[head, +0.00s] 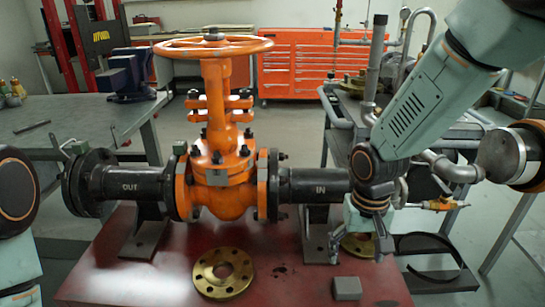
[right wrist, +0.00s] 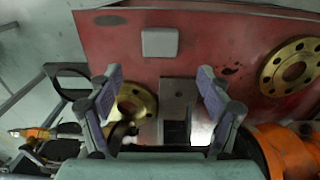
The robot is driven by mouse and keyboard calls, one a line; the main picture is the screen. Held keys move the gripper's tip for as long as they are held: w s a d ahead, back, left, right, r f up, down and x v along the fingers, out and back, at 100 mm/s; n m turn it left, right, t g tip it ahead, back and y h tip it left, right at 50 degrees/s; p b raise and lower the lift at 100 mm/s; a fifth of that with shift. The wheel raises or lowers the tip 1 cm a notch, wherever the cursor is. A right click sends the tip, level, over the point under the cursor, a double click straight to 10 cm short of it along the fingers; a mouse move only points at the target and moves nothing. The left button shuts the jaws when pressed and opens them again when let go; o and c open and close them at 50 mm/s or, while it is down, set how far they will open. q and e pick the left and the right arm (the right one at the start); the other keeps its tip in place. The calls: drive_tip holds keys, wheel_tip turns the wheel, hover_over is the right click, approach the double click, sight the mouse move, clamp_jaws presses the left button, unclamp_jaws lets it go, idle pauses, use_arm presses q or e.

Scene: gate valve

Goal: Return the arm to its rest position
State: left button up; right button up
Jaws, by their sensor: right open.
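The orange gate valve (head: 218,172) stands between black pipes marked OUT and IN, with its handwheel (head: 213,46) on top. My right gripper (head: 374,236) points down at the right end of the IN pipe, above the right side of the red table. In the right wrist view its two fingers (right wrist: 158,88) are spread apart with nothing between them. The red tabletop shows beneath and beyond the fingers. Part of my left arm (head: 15,200) shows at the left edge; its gripper is out of the picture.
The red table (head: 110,278) bears a brass flange (head: 222,273), a second brass flange (right wrist: 133,102) near my right gripper, and a grey block (head: 347,288). A workbench (head: 75,118) stands left and a cluttered cart (head: 345,105) right. An orange tool cabinet (head: 305,66) is behind.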

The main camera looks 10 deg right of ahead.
sight(348, 284)
wheel_tip(348, 284, down, 10)
drive_tip(key=b, duration=0.4)
drive_tip(key=shift+f, duration=0.25)
drive_tip(key=shift+w+r+p, duration=0.15)
drive_tip(key=shift+r+p, duration=0.35)
drive_tip(key=shift+r, duration=0.25)
drive_tip(key=shift+s+r, duration=0.2)
drive_tip(key=shift+r, duration=0.45)
drive_tip(key=shift+w+f, duration=0.1)
drive_tip(key=shift+f, duration=0.15)
